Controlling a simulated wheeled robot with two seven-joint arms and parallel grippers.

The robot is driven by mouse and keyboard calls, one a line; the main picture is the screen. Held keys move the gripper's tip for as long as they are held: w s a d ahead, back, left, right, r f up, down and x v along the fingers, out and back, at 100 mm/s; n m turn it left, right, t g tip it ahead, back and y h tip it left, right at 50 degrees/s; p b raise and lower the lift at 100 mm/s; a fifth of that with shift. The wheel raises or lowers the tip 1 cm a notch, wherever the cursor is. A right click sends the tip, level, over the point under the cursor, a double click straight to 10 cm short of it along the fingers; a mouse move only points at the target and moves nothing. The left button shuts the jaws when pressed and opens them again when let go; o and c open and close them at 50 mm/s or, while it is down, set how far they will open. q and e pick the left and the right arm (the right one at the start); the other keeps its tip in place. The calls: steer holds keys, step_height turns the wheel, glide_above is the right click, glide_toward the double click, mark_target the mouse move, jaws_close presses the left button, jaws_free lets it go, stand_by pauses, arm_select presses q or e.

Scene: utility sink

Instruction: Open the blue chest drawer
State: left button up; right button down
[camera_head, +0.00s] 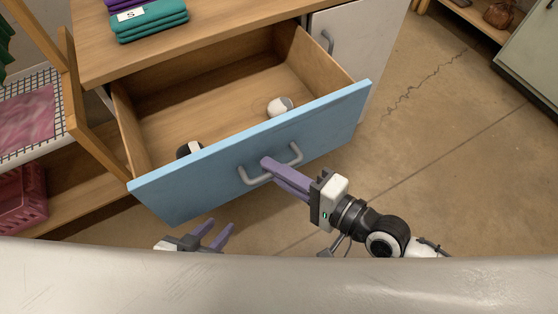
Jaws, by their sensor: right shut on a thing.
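The blue chest drawer (220,171) is pulled well out of the wooden chest (225,30), and its wooden inside shows. A grey bar handle (257,180) is fixed to its blue front. My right gripper (266,163) reaches in from the right and is shut on the handle, near its middle. My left gripper (222,231) is below the drawer front, at the lower left. Its two purple fingers are apart with nothing between them.
A white rounded item (280,106) and a black-and-white item (189,150) lie in the drawer. Folded green cloths (150,22) lie on the chest top. A white cabinet door (350,45) is right of the drawer. A wooden frame and a pink crate (22,199) stand left. Concrete floor is clear at right.

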steer(key=c, duration=2.1)
jaws_free()
steer(key=shift+d, duration=0.1)
steer(key=v, duration=1)
steer(key=shift+s+r, duration=0.1)
steer(key=shift+s, duration=0.05)
